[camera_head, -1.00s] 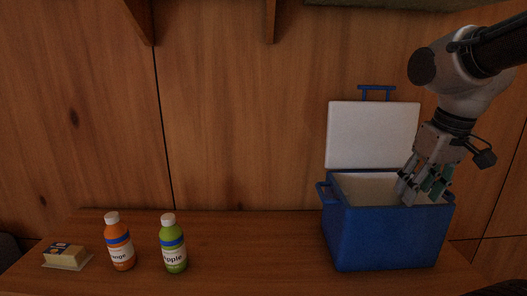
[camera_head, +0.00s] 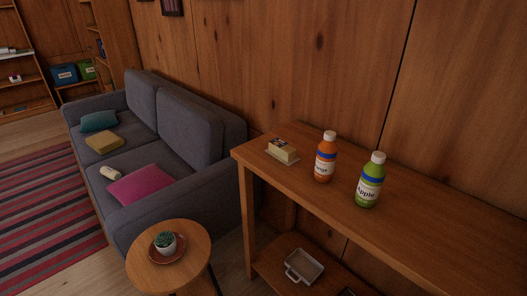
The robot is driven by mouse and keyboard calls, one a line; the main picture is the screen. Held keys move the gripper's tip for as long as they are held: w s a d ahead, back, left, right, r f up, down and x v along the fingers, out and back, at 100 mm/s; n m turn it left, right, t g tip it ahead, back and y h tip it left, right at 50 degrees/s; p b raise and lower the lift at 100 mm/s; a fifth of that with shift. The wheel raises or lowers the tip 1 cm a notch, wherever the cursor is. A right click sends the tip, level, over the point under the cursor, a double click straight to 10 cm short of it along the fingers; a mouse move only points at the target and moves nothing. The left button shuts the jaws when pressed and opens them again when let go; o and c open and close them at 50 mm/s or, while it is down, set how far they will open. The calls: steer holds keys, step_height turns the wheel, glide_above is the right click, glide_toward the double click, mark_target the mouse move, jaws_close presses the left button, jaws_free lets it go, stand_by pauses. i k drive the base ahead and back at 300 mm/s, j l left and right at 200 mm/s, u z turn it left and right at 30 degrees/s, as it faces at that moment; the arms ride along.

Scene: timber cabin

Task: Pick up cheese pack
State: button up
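A pale yellow block with a dark label, which looks like the cheese pack (camera_head: 284,148), sits on a small flat light-coloured base near the left end of the wooden console table (camera_head: 420,232). It stands left of the orange bottle and apart from it. Nothing covers it from this view. My gripper is not in view now.
The orange bottle (camera_head: 325,158) and green apple bottle (camera_head: 369,181) stand upright on the table. A grey tray (camera_head: 304,267) lies on the lower shelf. A round side table (camera_head: 143,262) with a potted plant (camera_head: 166,242) and a grey sofa (camera_head: 184,117) stand left.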

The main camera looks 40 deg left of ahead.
mark_target(278, 148)
steer(key=u, duration=1.55)
steer(key=i+j+u, duration=0.15)
steer(key=i+j, duration=0.3)
